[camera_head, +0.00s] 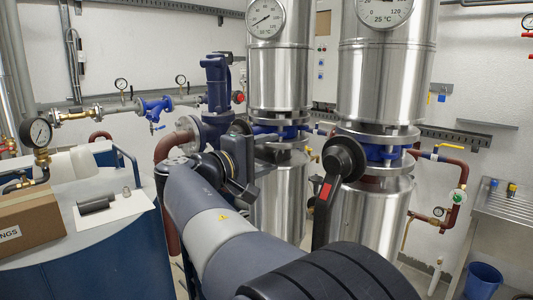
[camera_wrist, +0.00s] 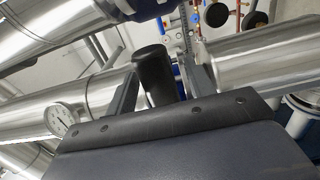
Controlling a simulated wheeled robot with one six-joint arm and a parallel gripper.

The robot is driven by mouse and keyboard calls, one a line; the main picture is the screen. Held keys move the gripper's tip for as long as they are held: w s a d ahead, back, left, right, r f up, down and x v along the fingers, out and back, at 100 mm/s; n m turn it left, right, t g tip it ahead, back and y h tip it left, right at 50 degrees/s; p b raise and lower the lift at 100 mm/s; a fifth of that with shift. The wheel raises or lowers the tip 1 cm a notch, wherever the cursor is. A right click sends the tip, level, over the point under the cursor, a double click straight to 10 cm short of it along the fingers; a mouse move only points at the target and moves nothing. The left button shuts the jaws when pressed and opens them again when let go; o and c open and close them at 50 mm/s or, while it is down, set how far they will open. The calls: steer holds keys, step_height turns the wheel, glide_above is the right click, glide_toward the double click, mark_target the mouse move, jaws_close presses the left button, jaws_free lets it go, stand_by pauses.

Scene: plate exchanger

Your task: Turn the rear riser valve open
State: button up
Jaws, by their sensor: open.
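The rear riser (camera_head: 280,75) is the left of two steel columns in the head view, with a blue valve body (camera_head: 280,131) clamped between flanges. A black round hub (camera_head: 240,127) stands left of it, partly covered by my wrist. In the wrist view my gripper (camera_wrist: 158,85) is open, with one finger on each side of a black cylindrical grip (camera_wrist: 152,68). The grip looks like a valve handle end; contact with the fingers cannot be told. The lever's angle is hidden.
The nearer riser (camera_head: 385,75) has a blue valve (camera_head: 382,152) and a black lever (camera_head: 325,212) with a red mark, hanging down. A blue cabinet (camera_head: 110,262) with a cardboard box (camera_head: 30,218) stands left. A steel sink (camera_head: 505,210) and blue bucket (camera_head: 483,280) are right.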

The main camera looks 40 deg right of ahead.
steer(key=shift+c, duration=0.2)
jaws_close()
steer(key=shift+f, duration=0.15)
